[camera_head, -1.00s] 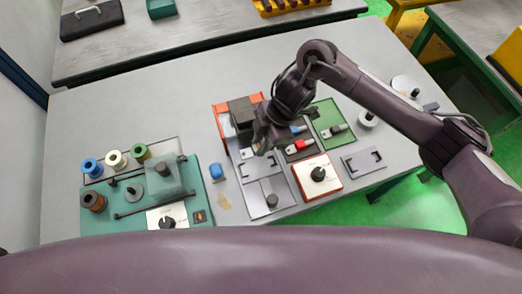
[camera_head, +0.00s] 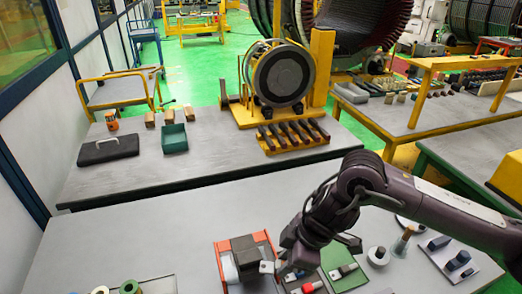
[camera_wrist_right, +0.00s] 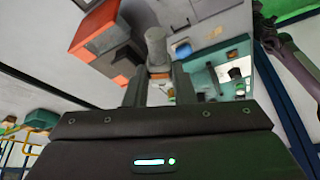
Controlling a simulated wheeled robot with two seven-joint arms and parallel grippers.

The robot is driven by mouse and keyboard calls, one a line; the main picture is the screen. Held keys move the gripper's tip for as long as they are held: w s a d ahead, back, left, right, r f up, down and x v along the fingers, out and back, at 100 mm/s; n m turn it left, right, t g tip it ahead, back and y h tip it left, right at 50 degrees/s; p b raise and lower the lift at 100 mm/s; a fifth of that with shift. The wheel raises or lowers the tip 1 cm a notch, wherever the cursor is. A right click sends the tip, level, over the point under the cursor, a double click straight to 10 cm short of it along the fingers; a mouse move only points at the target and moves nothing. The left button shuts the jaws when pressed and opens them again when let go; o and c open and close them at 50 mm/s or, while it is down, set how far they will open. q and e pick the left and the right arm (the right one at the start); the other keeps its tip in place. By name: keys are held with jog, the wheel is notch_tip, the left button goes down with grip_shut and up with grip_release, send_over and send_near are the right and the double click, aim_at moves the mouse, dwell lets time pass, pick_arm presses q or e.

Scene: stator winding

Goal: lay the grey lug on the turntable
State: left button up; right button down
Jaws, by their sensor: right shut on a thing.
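My right gripper (camera_head: 282,268) is above the near bench, beside the dark block in the red-orange tray. In the right wrist view its fingers are shut on the grey lug (camera_wrist_right: 157,47), which shows as a short, light grey, rounded piece at the fingertips. In the head view a small pale grey piece, which looks like the lug (camera_head: 266,267), shows by the fingertips. A pale disc (camera_head: 413,228) under a tan cone stands at the right of the bench; I cannot tell whether it is the turntable. My left gripper is out of view.
The red-orange tray (camera_head: 221,247) holds a dark block (camera_head: 245,250). A green tray (camera_head: 336,255) lies right of the gripper, near a white puck (camera_head: 377,257). A large round machine (camera_head: 283,75) stands on the rear bench.

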jog(key=w+d+f+m+t+h+b, duration=0.1)
jog(key=d+m+t+h+b, duration=0.1)
jog(key=d+m, duration=0.5)
jog(key=w+d+f+m+t+h+b, duration=0.1)
jog(key=d+m+b, duration=0.3)
jog(key=m, duration=0.5)
jog(key=d+f+t+h, duration=0.1)
jog(key=d, duration=0.1)
jog(key=shift+w+d+m+b, duration=0.3)
jog(key=shift+w+d+b, duration=0.05)
jog(key=shift+w+d, duration=0.05)
